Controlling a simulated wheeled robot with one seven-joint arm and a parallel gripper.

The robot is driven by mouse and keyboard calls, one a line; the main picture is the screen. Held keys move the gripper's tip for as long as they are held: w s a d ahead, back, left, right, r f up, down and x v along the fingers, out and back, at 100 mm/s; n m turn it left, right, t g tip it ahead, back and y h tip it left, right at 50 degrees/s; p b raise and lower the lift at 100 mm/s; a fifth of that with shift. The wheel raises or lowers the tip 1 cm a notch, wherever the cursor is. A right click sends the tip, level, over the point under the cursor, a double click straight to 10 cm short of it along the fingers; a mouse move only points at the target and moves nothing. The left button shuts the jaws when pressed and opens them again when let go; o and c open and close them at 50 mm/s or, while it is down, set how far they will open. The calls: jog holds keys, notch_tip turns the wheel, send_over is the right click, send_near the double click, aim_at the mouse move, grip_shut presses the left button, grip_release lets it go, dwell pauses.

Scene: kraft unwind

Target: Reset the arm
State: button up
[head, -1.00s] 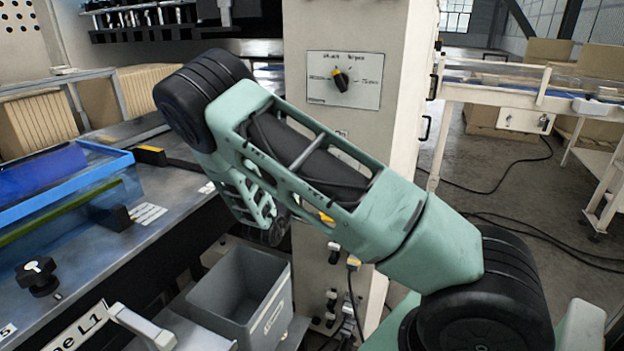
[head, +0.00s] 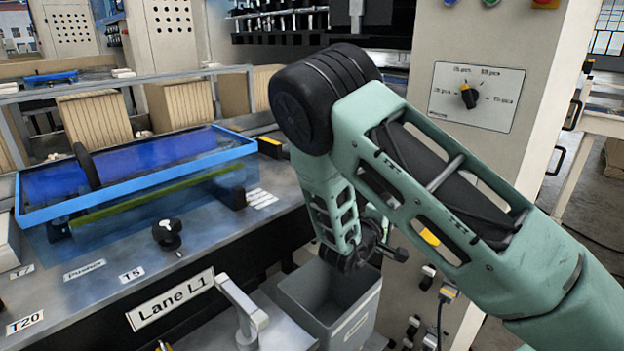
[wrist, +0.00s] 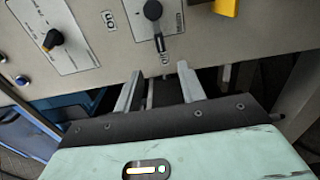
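My green arm reaches across the right half of the head view, bent at its black elbow joint, with the forearm pointing down. My gripper (head: 392,252) is small and partly hidden there, above the grey bin and in front of the machine column. In the wrist view my gripper (wrist: 159,72) has its two metal fingers apart with nothing seen held between them. The fingers point at the beige panel, below a black rotary switch (wrist: 153,12).
A grey bin (head: 335,305) stands below my gripper. A column with a dial plate (head: 476,97) stands behind my arm. At left is a bench with a blue-framed tray (head: 130,206), a black knob (head: 167,233) and a Lane L1 label (head: 171,299). A yellow part (wrist: 226,7) juts from the panel.

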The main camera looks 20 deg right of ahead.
jog(key=a+m+y, duration=0.4)
jog(key=a+y, duration=0.7)
jog(key=y, duration=0.3)
jog(key=s+a+r+g+y, duration=0.1)
jog(key=s+r+g, duration=0.15)
jog(key=s, duration=0.55)
jog(key=s+a+r+g+y, duration=0.1)
jog(key=s+r+y, duration=0.15)
jog(key=s, duration=0.45)
jog(key=s+a+r+n+g, duration=0.2)
jog(key=s+a+n, duration=0.4)
jog(key=s+a, duration=0.8)
jog(key=a+g, duration=0.1)
jog(key=a, duration=0.3)
jog(key=shift+s+r+n, duration=0.15)
jog(key=shift+s+n, duration=0.05)
jog(key=shift+n, duration=0.2)
